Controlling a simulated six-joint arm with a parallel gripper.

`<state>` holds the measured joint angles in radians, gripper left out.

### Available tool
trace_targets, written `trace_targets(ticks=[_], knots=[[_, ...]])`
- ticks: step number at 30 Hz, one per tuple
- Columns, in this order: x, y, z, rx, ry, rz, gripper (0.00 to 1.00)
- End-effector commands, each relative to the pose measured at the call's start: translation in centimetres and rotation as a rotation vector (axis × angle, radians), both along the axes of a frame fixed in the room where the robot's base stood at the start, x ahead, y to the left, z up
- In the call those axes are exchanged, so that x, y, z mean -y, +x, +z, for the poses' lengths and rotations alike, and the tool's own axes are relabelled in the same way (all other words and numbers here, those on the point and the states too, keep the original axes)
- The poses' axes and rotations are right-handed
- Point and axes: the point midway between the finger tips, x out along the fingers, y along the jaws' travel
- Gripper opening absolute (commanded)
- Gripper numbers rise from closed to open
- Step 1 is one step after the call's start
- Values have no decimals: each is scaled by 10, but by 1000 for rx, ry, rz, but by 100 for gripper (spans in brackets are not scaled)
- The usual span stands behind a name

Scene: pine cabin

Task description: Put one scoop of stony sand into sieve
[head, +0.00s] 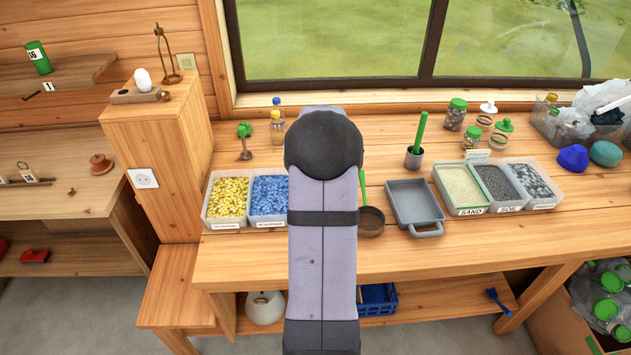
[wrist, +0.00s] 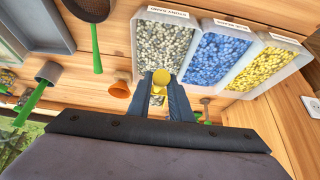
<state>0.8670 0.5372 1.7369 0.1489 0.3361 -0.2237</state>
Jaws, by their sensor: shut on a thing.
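The stony sand bin (wrist: 194,56) is a clear box of grey and beige pebbles in the wrist view. My arm hides it in the head view. The sieve (head: 371,222) is a round brown pan just right of my arm, with a green handle; it also shows at the top of the wrist view (wrist: 82,10). My gripper (wrist: 162,88) is shut on a small yellow thing (wrist: 161,76), apparently the scoop, beside the stony sand bin. A speckled patch shows between the fingers; I cannot tell whether it is sand in the scoop. In the head view my arm hides the gripper.
Bins of blue pebbles (head: 269,192) and yellow pebbles (head: 228,196) stand left of my arm. A grey tray (head: 440,228) lies right of the sieve, then sand (head: 458,187) and soil bins (head: 497,182). An orange cone-shaped thing (wrist: 120,88) stands near the gripper.

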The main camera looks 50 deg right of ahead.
Motion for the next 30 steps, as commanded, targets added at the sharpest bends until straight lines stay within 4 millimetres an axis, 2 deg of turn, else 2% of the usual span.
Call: trace_targets(ticks=[3,17,23,30], knots=[[-1,-1,6,1,-1,0,0],[6,-6,4,2,0,8,0],[23,-20,-1,1,1,44,0],[59,-54,-10,4,3,138,0]])
